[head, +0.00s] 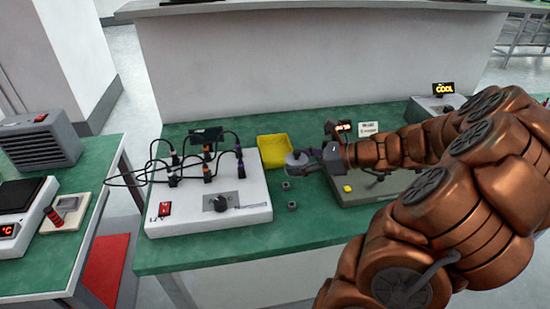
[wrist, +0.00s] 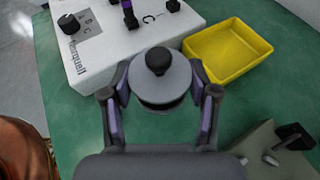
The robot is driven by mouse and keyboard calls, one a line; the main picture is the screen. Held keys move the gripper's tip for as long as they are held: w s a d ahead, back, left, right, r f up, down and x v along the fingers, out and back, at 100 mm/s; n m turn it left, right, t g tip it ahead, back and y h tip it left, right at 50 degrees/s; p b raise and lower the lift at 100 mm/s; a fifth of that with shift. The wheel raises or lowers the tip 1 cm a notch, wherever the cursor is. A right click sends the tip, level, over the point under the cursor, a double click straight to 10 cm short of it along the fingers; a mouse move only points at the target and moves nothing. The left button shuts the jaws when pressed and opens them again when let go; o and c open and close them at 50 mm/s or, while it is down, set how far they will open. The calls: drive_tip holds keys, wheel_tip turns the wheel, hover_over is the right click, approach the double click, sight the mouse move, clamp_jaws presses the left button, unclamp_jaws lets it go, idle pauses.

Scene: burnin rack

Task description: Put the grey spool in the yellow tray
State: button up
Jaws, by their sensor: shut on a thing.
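The grey spool (wrist: 158,82) is a round piece with a dark knob on top. My gripper (wrist: 160,95) is shut on it, with a finger on each side. In the head view the spool (head: 297,160) is at the tip of my gripper (head: 305,158), just in front of the yellow tray. The yellow tray (head: 274,151) is at the back of the green bench. In the wrist view the tray (wrist: 229,53) is to the upper right of the spool and looks empty. The spool is outside the tray; its height above the bench is hard to tell.
A white box with cables and a dark knob (head: 221,206) stands left of the tray. Two small grey pieces (head: 288,196) lie on the bench before it. A grey-green unit with a yellow button (head: 347,188) stands right, under my arm.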

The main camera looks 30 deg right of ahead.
drive_tip(key=shift+s+d+f, duration=0.15)
drive_tip(key=shift+s+f, duration=0.05)
drive_tip(key=shift+s, duration=0.15)
drive_tip(key=p, duration=0.1)
hover_over(278, 154)
drive_tip(key=shift+f, duration=2.55)
drive_tip(key=shift+f, duration=0.15)
drive_tip(key=o, duration=0.9)
drive_tip(key=shift+c, duration=0.2)
drive_tip(key=shift+r, duration=0.2)
drive_tip(key=v, duration=1.1)
drive_tip(key=shift+s+d+r, duration=0.1)
drive_tip(key=shift+s+d, duration=0.1)
drive_tip(key=shift+s, duration=0.1)
